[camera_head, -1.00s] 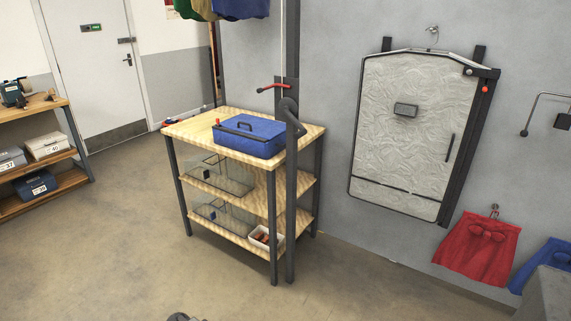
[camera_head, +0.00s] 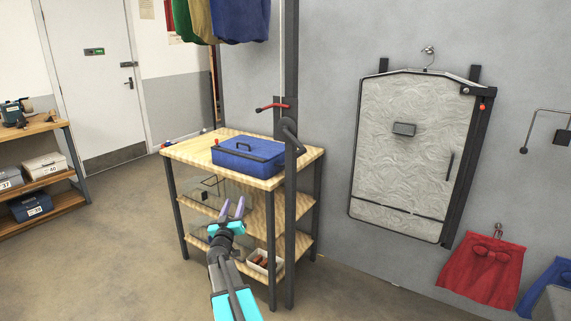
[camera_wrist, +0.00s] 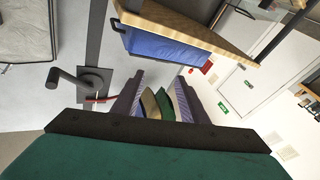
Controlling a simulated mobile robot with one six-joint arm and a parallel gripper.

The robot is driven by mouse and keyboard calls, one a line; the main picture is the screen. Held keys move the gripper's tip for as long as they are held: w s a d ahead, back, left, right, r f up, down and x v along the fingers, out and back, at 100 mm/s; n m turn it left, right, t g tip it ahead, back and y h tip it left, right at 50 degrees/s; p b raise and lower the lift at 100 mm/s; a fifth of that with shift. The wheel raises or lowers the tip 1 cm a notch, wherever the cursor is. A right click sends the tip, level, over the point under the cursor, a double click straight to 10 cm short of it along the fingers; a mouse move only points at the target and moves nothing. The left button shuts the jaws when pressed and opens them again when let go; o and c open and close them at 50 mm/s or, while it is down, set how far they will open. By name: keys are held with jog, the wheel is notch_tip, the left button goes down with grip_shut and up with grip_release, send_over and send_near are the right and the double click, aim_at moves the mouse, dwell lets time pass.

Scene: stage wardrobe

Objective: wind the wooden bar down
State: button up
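A dark plate (camera_wrist: 93,84) on a post carries a dark grey crank (camera_head: 291,132) and a red-tipped lever (camera_head: 272,106). The crank also shows at the left in the wrist view (camera_wrist: 66,80). The wooden bar is not in view; green, tan and blue garments (camera_head: 238,18) hang from above the top edge of the head view. My gripper (camera_head: 233,204) is open and empty, in front of the shelf unit, below and left of the crank in the picture. In the wrist view its two fingers (camera_wrist: 157,98) are spread and apart from the crank.
A wooden-topped shelf unit (camera_head: 186,150) stands beside the post (camera_head: 291,230), with a blue toolbox (camera_head: 247,158) on top. A grey garment bag (camera_head: 410,150) and a red skirt (camera_head: 482,266) hang on the wall at right. The floor at left is clear.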

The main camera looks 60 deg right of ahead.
jog(key=s+d+r+m+g+h, duration=0.4)
jog(key=s+d+r+g, duration=0.4)
jog(key=s, duration=0.3)
jog(key=shift+s+d+r+m, duration=0.2)
jog(key=shift+r+m, duration=0.2)
jog(key=shift+m, duration=0.3)
jog(key=shift+w+d, duration=0.1)
jog(key=shift+d, duration=0.05)
jog(key=s+p+x, duration=0.1)
jog(key=x, duration=1.2)
jog(key=shift+w+d+r, duration=0.15)
jog(key=shift+w+r, duration=0.15)
jog(key=shift+w, duration=0.2)
grip_shut()
jog(key=c, duration=0.9)
grip_release()
jog(key=shift+c, duration=0.2)
